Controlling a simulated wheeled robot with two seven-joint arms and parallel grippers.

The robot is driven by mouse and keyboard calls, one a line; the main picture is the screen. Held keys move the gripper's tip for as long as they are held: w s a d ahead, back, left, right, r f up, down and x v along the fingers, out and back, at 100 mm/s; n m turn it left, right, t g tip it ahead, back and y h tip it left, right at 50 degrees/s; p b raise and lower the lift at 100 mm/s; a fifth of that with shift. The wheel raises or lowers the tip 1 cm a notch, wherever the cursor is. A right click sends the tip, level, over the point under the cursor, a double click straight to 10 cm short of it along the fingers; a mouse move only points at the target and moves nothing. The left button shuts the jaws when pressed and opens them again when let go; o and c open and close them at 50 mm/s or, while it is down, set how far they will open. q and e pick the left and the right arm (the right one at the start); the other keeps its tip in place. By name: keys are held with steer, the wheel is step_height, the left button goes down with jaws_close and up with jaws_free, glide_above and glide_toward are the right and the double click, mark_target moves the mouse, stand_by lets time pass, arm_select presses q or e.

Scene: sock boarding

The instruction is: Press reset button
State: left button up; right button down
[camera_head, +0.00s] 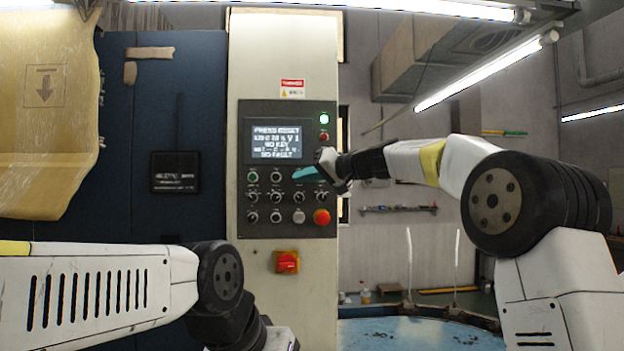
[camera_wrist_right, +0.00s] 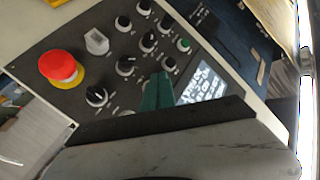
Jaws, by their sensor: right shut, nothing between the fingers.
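The control panel (camera_head: 246,210) stands upright with a lit screen (camera_head: 277,138) that reads "PRESS RESET" and "NO FAULT". Below the screen are several dark knobs, a green button (camera_head: 253,176), a pale grey button or switch (camera_head: 299,215) and a red mushroom button (camera_head: 321,217). The labels are too small to read, so I cannot tell which is reset. My right gripper (camera_head: 304,173) is shut and empty, its teal fingers in front of the panel just below the screen. In the right wrist view the teal fingers (camera_wrist_right: 157,92) lie beside the screen and knobs; contact cannot be told.
A red and yellow switch (camera_head: 287,262) sits below the panel. A dark blue cabinet (camera_head: 115,130) stands left, partly behind a yellowish sheet (camera_head: 45,110). A light blue round surface (camera_head: 400,334) lies low right.

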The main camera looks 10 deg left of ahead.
steer(key=shift+w, duration=0.1)
stand_by(0.7)
steer(key=shift+w+a, duration=0.1)
steer(key=shift+w, duration=0.2)
steer(key=shift+w+a, duration=0.1)
steer(key=shift+w, duration=0.3)
stand_by(0.7)
steer(key=shift+s, duration=0.1)
steer(key=shift+s+d, duration=0.2)
steer(key=shift+s, duration=0.5)
steer(key=shift+s+d, duration=0.25)
steer(key=shift+s, duration=0.55)
steer(key=shift+s+d, duration=0.2)
steer(key=shift+s, duration=0.6)
steer(key=shift+s+d, duration=0.25)
steer(key=shift+s, duration=0.55)
steer(key=shift+d, duration=0.1)
